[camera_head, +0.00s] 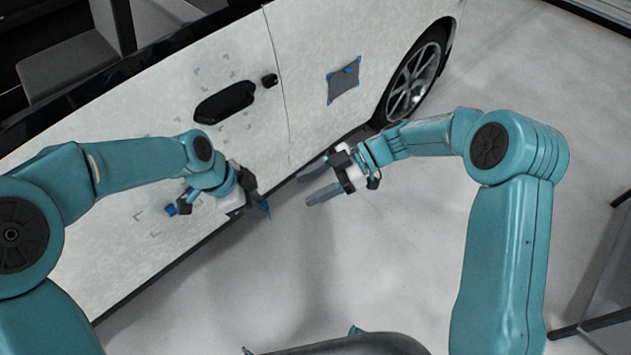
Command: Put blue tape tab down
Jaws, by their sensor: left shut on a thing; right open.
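My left gripper (258,199) is low in front of the white car door (150,180), near its bottom edge. It is shut on a small blue tape tab (265,208), which shows at its fingertips. My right gripper (318,181) is open and empty, its grey fingers apart above the floor, to the right of the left gripper. Another blue piece (171,210) is on the door, left of the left gripper's wrist. A grey patch with blue tape at its edges (343,82) sits on the car's rear panel. The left wrist hides part of the door.
The car's rear wheel (413,82) is at the upper right. A dark door handle recess (225,102) is in the door's upper part. Dark furniture (600,290) stands at the right edge. The grey floor (350,265) between the arms is clear.

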